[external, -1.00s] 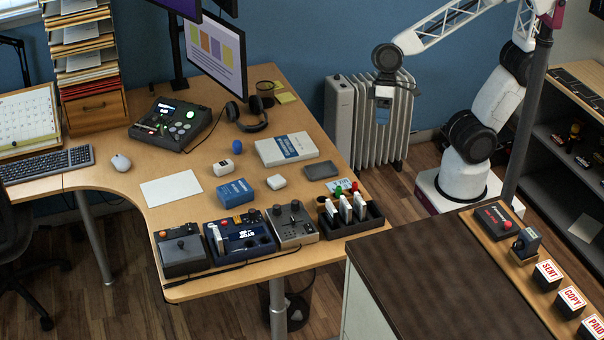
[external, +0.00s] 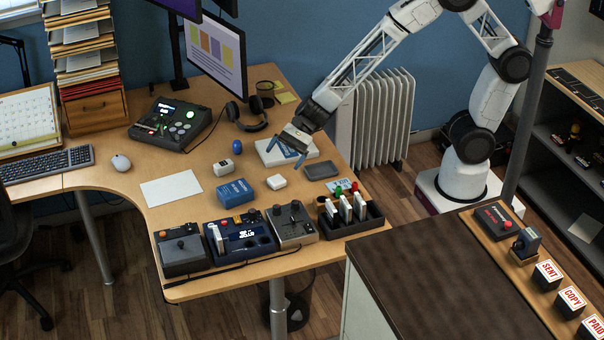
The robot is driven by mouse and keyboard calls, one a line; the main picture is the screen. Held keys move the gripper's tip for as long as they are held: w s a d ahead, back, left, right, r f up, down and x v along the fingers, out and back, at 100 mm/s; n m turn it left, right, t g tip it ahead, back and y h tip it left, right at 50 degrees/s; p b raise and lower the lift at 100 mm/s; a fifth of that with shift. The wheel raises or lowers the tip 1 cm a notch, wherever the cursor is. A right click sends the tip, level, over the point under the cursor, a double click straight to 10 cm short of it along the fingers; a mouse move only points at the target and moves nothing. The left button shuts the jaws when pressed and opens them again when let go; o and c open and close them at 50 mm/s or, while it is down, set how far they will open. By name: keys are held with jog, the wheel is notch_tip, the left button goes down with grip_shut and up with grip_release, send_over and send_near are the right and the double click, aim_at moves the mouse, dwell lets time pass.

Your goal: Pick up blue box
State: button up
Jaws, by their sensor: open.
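The blue box (external: 235,191) lies on the wooden desk, near its right part, with white print on its top. My gripper (external: 286,158) hangs above the desk, to the right of the blue box and farther back. Its two fingers are apart with nothing between them. It is clear of the blue box and partly covers the white book behind it.
A small white box (external: 276,182) lies just right of the blue box. The white book (external: 275,150) and a grey tray (external: 321,170) are near my gripper. Control boxes (external: 242,235) line the front edge. Headphones (external: 246,116) lie at the back. A white sheet (external: 171,190) lies left.

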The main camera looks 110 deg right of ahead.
aim_at(244, 185)
jog(key=w+d+f+m+t+h, duration=0.1)
jog(key=d+f+m, duration=0.2)
jog(key=d+f, duration=0.1)
jog(key=w+d+f+m+t+h, duration=0.1)
jog(key=w+d+f+m+h, duration=0.1)
jog(key=d+f+m, duration=0.1)
jog(key=w+d+f+m+t+h, duration=0.1)
jog(key=d+f+m+h, duration=0.1)
jog(key=d+f+m, duration=0.2)
jog(key=shift+w+d+f, duration=0.1)
jog(key=shift+d+f, duration=0.25)
jog(key=shift+f, duration=0.5)
jog(key=shift+w+d+f, duration=0.1)
jog(key=shift+d+f, duration=0.2)
jog(key=shift+f, duration=0.55)
jog(key=shift+x, duration=1.3)
jog(key=shift+f+x, duration=0.15)
jog(key=shift+x, duration=1.15)
jog(key=shift+f+x, duration=0.1)
jog(key=shift+x, duration=1.2)
jog(key=shift+s+d, duration=0.1)
jog(key=c, duration=0.9)
